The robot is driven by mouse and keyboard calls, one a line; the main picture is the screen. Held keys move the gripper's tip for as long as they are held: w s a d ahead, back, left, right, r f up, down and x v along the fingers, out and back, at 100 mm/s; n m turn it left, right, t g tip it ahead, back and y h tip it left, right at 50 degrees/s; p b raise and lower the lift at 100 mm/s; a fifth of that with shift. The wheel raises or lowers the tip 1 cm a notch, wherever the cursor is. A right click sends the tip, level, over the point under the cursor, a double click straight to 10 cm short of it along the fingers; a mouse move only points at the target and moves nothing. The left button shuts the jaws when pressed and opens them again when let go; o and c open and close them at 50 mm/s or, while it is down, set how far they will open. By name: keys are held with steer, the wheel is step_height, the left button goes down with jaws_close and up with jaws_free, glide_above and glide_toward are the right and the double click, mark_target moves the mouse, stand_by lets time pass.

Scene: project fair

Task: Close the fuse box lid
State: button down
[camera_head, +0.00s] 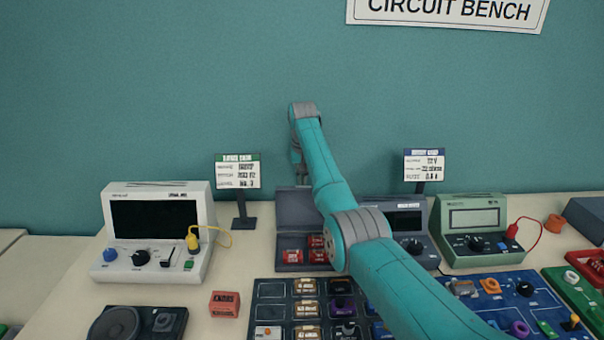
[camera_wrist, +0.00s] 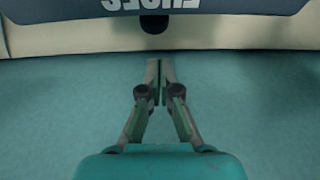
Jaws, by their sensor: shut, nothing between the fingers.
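The fuse box (camera_head: 282,266) is a dark grey case on the bench, with several red fuses inside. Its lid (camera_head: 293,205) stands open and raised at the back; my arm covers its right part. In the wrist view, the lid (camera_wrist: 60,7) shows at the top edge with upside-down "FUSES" lettering, and a small black tab (camera_wrist: 153,24) sits below the lettering. My gripper (camera_wrist: 160,72) is shut and empty, its fingertips pointing towards that tab with a visible gap in the picture. In the head view the fingers are mostly hidden behind my arm, above the lid.
A white meter (camera_head: 155,265) stands left and a green meter (camera_head: 475,255) right. A dark parts tray (camera_head: 268,315) lies in front of the fuse box. Sign stands (camera_head: 240,208) (camera_head: 421,186) rise on both sides. The teal wall (camera_head: 120,80) is behind.

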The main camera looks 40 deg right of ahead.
steer(key=shift+s+a+r, duration=0.15)
steer(key=shift+s+a, duration=0.3)
steer(key=shift+s, duration=0.2)
steer(key=shift+s+a+r, duration=0.15)
steer(key=shift+s+a, duration=0.25)
steer(key=shift+s, duration=0.25)
